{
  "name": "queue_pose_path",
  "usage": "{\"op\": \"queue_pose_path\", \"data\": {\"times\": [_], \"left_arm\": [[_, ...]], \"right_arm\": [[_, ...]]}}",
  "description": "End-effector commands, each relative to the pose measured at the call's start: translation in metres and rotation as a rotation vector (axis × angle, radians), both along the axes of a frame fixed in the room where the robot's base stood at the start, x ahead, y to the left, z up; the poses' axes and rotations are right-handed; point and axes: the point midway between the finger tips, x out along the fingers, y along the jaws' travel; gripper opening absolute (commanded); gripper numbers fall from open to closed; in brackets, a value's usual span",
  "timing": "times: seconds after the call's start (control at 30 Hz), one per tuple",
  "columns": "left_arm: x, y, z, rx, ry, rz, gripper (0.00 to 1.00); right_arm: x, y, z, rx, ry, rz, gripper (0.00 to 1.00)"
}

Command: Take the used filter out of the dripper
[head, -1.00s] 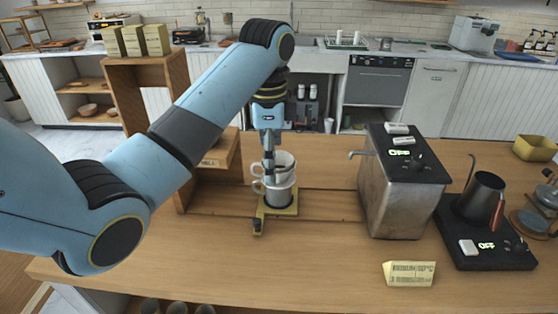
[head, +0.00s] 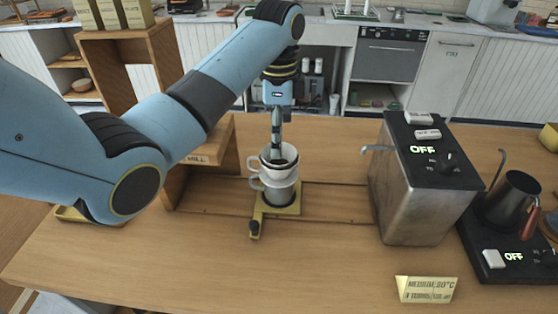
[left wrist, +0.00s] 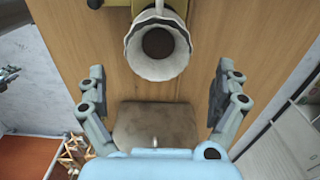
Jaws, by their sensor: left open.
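The white dripper (head: 280,158) sits on a white cup (head: 278,189) on a gold stand (head: 254,224). In the left wrist view the dripper (left wrist: 184,40) is at the top, with a pale, fluted filter (left wrist: 143,68) inside and dark brown grounds in it. My left gripper (head: 277,152) points down at the dripper in the head view and partly covers it. In the left wrist view its fingers (left wrist: 158,98) are wide apart with nothing between them, and the dripper lies beyond the tips. My right gripper does not show in the head view.
A wooden shelf (head: 222,140) stands left of the dripper. A metal boiler (head: 410,200) stands to the right, with a kettle (head: 512,200) on a dark base beyond it. A gold card (head: 427,289) stands at the front. The front middle of the counter is clear.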

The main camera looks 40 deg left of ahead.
Motion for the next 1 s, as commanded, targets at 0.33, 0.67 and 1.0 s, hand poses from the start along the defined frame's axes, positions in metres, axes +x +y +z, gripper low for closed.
{"op": "queue_pose_path", "data": {"times": [0.33,0.67,1.0], "left_arm": [[-0.002,-0.002,-0.044,0.0,0.001,0.001,0.99],[-0.002,-0.002,-0.045,0.001,0.001,0.001,0.83],[-0.003,-0.001,-0.046,0.001,0.002,0.001,0.57]], "right_arm": [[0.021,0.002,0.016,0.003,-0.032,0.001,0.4],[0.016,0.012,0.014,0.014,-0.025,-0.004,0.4],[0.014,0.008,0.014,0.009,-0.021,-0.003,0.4]]}}
